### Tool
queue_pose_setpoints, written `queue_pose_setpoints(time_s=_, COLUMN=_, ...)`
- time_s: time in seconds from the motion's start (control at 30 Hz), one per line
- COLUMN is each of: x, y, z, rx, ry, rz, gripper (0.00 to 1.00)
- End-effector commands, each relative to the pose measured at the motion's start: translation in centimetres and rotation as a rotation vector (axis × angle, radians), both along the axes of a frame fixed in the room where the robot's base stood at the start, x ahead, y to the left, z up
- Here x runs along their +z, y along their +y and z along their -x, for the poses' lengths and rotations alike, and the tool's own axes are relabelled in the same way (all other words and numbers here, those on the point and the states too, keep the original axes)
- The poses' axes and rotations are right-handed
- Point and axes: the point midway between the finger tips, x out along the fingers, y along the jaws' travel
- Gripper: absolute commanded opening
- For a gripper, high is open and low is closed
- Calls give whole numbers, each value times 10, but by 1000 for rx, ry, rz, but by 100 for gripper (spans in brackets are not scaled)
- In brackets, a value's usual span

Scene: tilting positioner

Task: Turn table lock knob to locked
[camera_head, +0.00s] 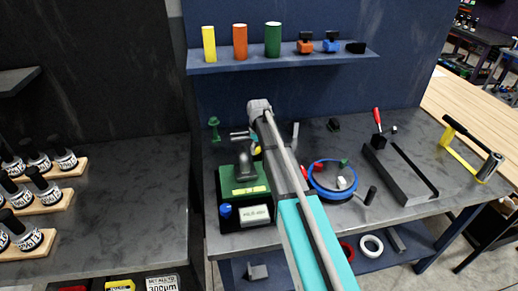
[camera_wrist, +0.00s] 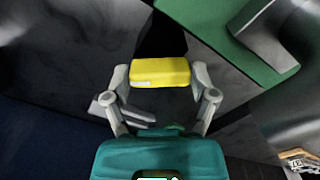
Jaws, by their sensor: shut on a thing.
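The yellow lock knob (camera_wrist: 160,72) is a short block with rounded edges, seen close up in the wrist view. My gripper (camera_wrist: 161,76) is shut on it, with one grey finger at each end of the block. In the head view a small yellow part of the knob (camera_head: 257,150) shows beside my wrist, and my arm hides most of the gripper. The positioner has a green base (camera_head: 243,193) and a grey upright body (camera_head: 245,165) left of my arm. Its green edge also shows in the wrist view (camera_wrist: 225,40). I cannot read the knob's lock marking.
A blue knob (camera_head: 226,210) and a label plate (camera_head: 254,215) are on the positioner's front. A blue ring tray (camera_head: 332,190) with small parts lies right of my arm. A black channel with a red-handled lever (camera_head: 377,120) stands further right. A shelf (camera_head: 285,60) hangs behind.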

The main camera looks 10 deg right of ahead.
Motion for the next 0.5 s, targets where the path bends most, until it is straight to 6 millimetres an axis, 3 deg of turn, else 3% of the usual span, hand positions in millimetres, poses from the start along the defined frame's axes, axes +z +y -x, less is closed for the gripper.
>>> queue_pose_setpoints(time_s=0.5, x=0, y=0, z=0, rx=-466, ry=1, rz=-1, gripper=26)
